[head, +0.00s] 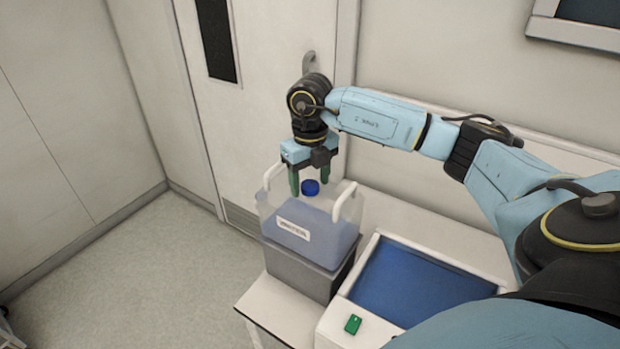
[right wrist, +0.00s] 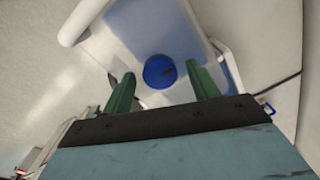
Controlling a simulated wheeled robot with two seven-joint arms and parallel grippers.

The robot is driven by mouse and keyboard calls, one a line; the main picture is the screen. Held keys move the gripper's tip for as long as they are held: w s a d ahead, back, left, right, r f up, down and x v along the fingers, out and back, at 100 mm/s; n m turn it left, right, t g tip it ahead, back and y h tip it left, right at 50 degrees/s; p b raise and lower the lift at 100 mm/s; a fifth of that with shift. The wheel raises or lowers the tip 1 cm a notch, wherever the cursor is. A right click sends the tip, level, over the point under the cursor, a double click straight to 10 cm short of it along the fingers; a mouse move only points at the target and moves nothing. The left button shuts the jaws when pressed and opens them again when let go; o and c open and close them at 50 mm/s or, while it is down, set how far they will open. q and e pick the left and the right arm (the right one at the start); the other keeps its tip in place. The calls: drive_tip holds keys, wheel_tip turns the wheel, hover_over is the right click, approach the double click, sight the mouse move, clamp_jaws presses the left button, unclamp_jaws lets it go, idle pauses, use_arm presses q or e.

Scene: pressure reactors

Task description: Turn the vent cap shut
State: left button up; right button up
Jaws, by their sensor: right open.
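The vent cap (head: 311,187) is a round blue cap on top of a translucent, labelled container (head: 310,236) with two white handles. The cap also shows in the right wrist view (right wrist: 160,71), ahead of and between the two green fingers. My right gripper (head: 308,188) is open above the container, its fingers pointing down with the cap between or just beyond them. It also shows in the right wrist view (right wrist: 161,78). Whether a finger touches the cap I cannot tell. My left gripper is not in view.
The container stands on a grey block (head: 299,272) on a white bench (head: 276,316). A blue-topped tray or device (head: 415,285) with a green switch (head: 353,324) is to its right. A door (head: 262,110) with a handle is behind.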

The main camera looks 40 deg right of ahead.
sight(310, 185)
wheel_tip(310, 185, up, 14)
drive_tip(key=shift+f+b, duration=0.25)
drive_tip(key=shift+b, duration=0.05)
drive_tip(key=shift+f, duration=0.1)
idle(0.6)
